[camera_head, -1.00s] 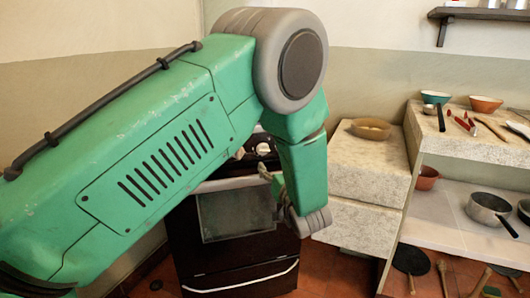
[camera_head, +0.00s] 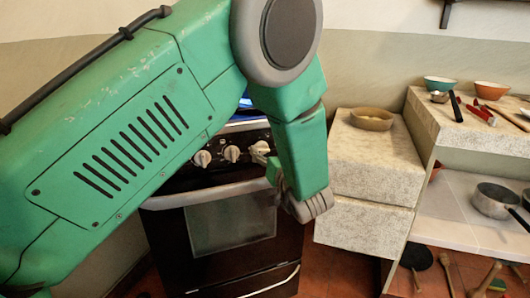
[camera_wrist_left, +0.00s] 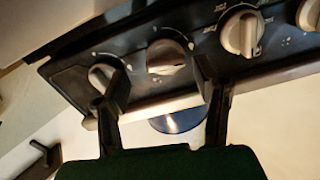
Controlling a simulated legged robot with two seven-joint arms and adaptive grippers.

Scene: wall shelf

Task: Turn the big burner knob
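The dark stove (camera_head: 235,225) stands behind my left arm. Its front panel carries a row of pale knobs: a left one (camera_head: 202,158), a middle one (camera_head: 232,153) and a right one (camera_head: 259,148). My left gripper (camera_head: 268,170) is at the panel, by the right knob, partly hidden by its arm. In the left wrist view the open gripper (camera_wrist_left: 160,72) has one finger overlapping the end knob (camera_wrist_left: 102,76) and the other right of the second knob (camera_wrist_left: 166,57). Contact is unclear. Which knob is the big burner's cannot be told. My right gripper is out of view.
A stone-like counter block (camera_head: 372,160) stands right of the stove, with a brown bowl (camera_head: 372,118) on top. A shelf unit farther right holds bowls, utensils and a pan (camera_head: 494,200). A blue patch shows behind my arm above the panel.

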